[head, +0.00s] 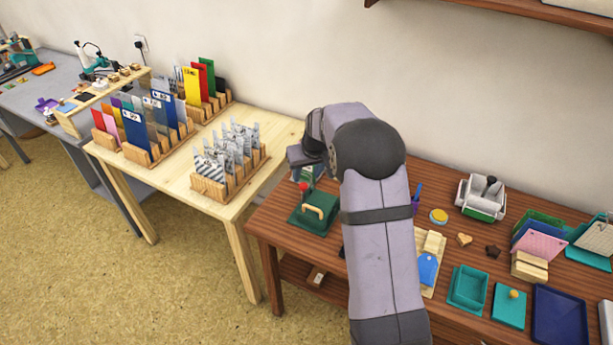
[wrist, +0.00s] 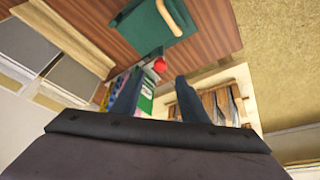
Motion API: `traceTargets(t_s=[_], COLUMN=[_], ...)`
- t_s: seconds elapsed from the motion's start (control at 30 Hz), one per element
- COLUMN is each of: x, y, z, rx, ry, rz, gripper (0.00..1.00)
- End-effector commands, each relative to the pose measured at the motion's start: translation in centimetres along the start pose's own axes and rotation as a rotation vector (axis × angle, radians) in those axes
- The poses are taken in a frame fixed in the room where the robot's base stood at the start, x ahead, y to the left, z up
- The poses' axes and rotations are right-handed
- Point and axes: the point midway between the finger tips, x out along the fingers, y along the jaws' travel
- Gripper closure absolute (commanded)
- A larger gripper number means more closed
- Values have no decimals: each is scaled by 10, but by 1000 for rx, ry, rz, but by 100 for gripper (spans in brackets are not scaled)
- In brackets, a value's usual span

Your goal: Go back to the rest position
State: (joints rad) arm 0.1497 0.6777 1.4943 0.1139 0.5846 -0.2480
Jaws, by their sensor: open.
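My gripper (wrist: 160,78) shows in the wrist view with its two dark fingers apart and nothing held between them. In the head view my gripper (head: 300,170) is at the left end of the brown table, above a dark green box with a tan handle (head: 313,210). A red knob (head: 303,187) stands at the back of that box. In the wrist view the red knob (wrist: 159,65) and a small green item with a white label (wrist: 146,98) appear beyond the fingers. My arm hides part of the brown table.
A light wooden table (head: 275,130) with racks of upright cards (head: 230,165) stands to the left. On the brown table, right of my arm, are a white-and-green device (head: 481,198), teal trays (head: 467,288) and a dark blue tray (head: 560,315). A wooden shelf (head: 480,14) hangs above.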

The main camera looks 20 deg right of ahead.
Motion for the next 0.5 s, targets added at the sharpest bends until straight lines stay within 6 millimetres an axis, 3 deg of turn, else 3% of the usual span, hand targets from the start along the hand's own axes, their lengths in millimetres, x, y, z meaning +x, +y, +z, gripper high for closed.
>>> traceTargets(t_s=[0.5], x=[-4], y=[-3], z=[5], rx=[-1], ry=[-7], rz=[-1], gripper=[60])
